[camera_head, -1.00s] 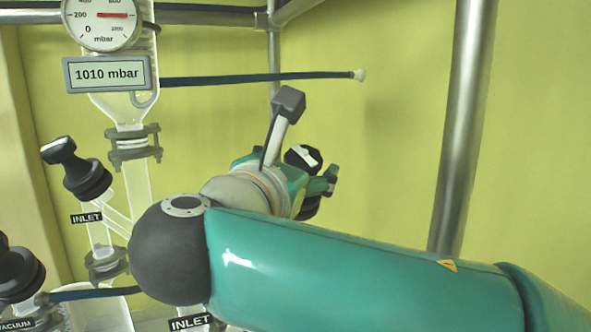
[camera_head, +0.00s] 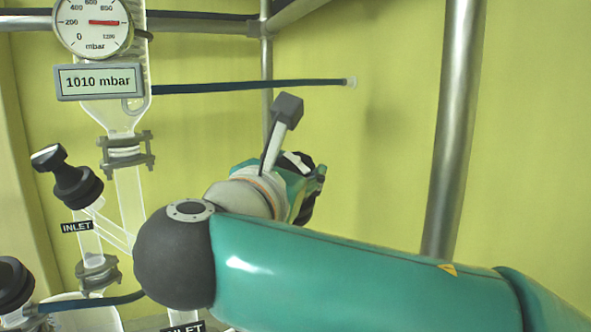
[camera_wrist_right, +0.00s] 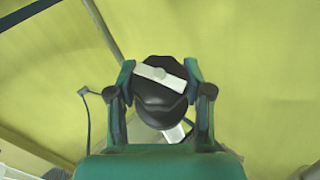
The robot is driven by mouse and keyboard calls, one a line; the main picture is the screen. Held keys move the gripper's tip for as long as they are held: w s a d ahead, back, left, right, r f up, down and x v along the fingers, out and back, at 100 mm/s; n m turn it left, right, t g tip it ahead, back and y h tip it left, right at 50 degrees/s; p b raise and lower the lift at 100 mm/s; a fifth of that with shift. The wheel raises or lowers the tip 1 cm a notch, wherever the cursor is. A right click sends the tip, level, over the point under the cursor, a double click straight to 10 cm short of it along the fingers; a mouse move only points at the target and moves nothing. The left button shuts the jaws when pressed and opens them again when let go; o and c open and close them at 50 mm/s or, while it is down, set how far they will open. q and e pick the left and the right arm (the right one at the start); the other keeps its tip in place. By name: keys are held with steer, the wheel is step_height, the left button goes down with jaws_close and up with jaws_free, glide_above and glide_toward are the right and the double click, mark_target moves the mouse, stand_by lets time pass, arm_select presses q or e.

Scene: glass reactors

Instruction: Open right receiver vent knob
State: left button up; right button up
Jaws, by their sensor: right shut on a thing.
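The right receiver vent knob (camera_wrist_right: 161,88) is black with a white bar across its face. In the right wrist view it sits between the two fingers of my right gripper (camera_wrist_right: 160,82), which is shut on it. The white bar slopes slightly down to the right. In the head view my right gripper (camera_head: 305,180) is partly hidden behind my own wrist, and only a black and white bit of the knob (camera_head: 297,161) shows. My left gripper is in neither view.
A round pressure gauge (camera_head: 93,23) and a 1010 mbar display (camera_head: 99,82) are at upper left. Black-knobbed glass inlet valves (camera_head: 75,184) stand below. A dark hose (camera_head: 240,86) runs to the wall. A metal post (camera_head: 451,130) stands at right.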

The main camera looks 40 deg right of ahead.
steer(key=shift+n+t, duration=0.4)
steer(key=n+t+y, duration=0.4)
steer(key=n, duration=0.2)
steer(key=shift+t+y+p, duration=0.3)
steer(key=shift+p, duration=0.1)
steer(key=shift+n+t+y+p, duration=0.3)
steer(key=shift+n+t+y, duration=0.25)
steer(key=shift+n+y, duration=0.75)
steer(key=shift+n+t+y+p, duration=0.3)
steer(key=shift+n+t+y, duration=0.25)
steer(key=shift+n+y, duration=0.75)
steer(key=shift+a+f, duration=0.1)
steer(key=o, duration=1.2)
